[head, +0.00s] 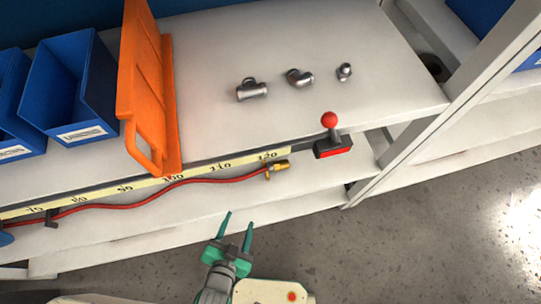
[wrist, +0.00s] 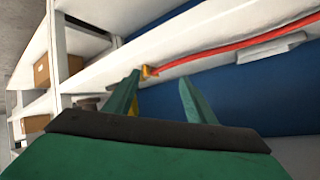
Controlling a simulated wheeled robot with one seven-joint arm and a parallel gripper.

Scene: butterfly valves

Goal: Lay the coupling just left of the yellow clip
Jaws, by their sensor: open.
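A brass coupling (head: 278,168) ends the red hose (head: 190,181), along the shelf's front edge below the yellow measuring strip. In the wrist view the coupling (wrist: 149,71) shows just beyond the left fingertip. My gripper (head: 238,219) has green fingers apart with nothing between them. It is in front of the shelf, below and left of the coupling in the head view. In the wrist view my gripper (wrist: 160,78) points toward the shelf. I cannot make out a separate yellow clip for certain; a small yellow patch shows beside the left finger in the wrist view.
Several metal fittings (head: 297,78) lie on the upper shelf. An orange bracket (head: 148,95) stands left of them, beside blue bins (head: 72,85). A red-knobbed lever (head: 331,132) sticks out right of the coupling. A dark holder (head: 51,218) grips the hose further left.

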